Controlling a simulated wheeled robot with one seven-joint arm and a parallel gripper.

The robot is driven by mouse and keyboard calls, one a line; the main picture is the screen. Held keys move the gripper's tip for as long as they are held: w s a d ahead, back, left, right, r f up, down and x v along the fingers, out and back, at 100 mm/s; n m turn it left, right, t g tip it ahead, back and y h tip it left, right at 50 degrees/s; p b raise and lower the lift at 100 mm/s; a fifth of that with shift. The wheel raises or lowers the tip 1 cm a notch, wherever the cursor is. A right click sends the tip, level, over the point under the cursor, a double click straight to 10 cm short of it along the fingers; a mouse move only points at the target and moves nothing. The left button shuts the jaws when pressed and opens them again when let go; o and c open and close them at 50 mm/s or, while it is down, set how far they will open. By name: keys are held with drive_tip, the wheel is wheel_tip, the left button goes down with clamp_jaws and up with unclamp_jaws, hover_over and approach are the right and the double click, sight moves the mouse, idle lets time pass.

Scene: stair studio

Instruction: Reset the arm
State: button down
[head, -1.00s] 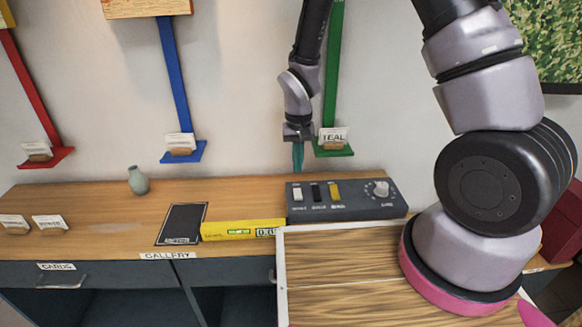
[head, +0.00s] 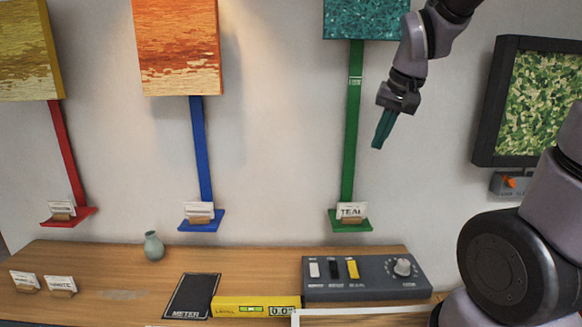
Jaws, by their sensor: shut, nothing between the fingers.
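My gripper (head: 378,143) shows in the head view with its teal fingers shut and nothing between them. It points down and slightly left, in the air in front of the wall. It is right of the green strip (head: 352,130) and below the teal picture (head: 362,18). It is well above the grey control box (head: 380,287) on the wooden counter. My arm comes in from the upper right, and its lower links fill the right edge.
The wooden counter (head: 110,262) holds a vase (head: 154,246), cards, a dark meter pad (head: 190,296) and a yellow level (head: 235,305). Red, blue and green ledges (head: 350,222) bear cards. A dark-framed green picture (head: 545,95) hangs right. The wall between the strips is clear.

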drive_tip(key=s+d+r+m+t, duration=0.1)
drive_tip(key=s+d+r+t, duration=0.2)
drive_tip(key=s+r, duration=0.5)
drive_tip(key=shift+s+d, duration=0.9)
drive_tip(key=shift+s, duration=0.2)
drive_tip(key=shift+r, duration=0.1)
idle(0.6)
